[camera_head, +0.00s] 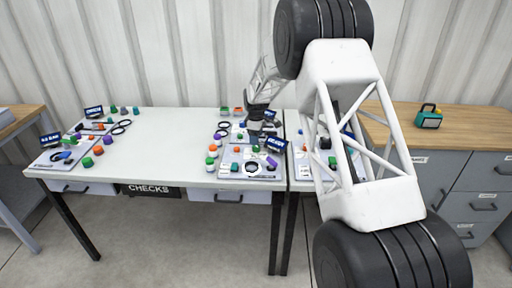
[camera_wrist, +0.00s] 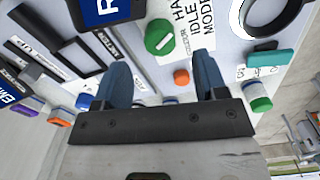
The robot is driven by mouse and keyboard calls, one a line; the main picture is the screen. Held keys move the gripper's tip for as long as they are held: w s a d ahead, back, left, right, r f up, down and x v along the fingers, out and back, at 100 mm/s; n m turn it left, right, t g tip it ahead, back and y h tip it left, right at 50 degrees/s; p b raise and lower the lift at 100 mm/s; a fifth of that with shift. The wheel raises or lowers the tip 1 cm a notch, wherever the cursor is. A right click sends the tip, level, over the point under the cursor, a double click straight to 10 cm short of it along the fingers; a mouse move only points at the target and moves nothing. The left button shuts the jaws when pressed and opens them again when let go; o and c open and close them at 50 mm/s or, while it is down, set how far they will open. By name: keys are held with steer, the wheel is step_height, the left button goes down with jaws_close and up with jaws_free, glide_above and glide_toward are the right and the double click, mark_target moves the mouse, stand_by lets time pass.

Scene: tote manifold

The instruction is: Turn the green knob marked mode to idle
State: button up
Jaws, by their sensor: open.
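In the wrist view the green knob (camera_wrist: 159,37) is round with a pale pointer line across it. It sits on a light panel beside a printed label (camera_wrist: 190,38) where "IDLE" and "MOD" can be read; the label is partly cut off and partly hidden. The pointer lies at a slant, and I cannot tell for sure which word it faces. My gripper (camera_wrist: 163,72) has its two blue fingers apart and nothing held. The knob lies beyond the fingertips, not between them. In the head view my gripper (camera_head: 256,112) is over the panels at the white table's right end; I cannot single out this knob there.
Near the fingers in the wrist view are a small orange button (camera_wrist: 181,76), a teal block (camera_wrist: 270,60), a green-capped knob (camera_wrist: 259,98) and a black ring (camera_wrist: 272,18). Dark sign screens (camera_head: 275,144) stand up from the panels. The middle of the white table (camera_head: 165,145) is clear.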

mark_target(256, 148)
steer(key=shift+f, duration=2.75)
steer(key=c, duration=0.9)
steer(key=shift+c, duration=0.2)
steer(key=shift+m, duration=1.5)
steer(key=o, duration=0.9)
steer(key=shift+o, duration=0.2)
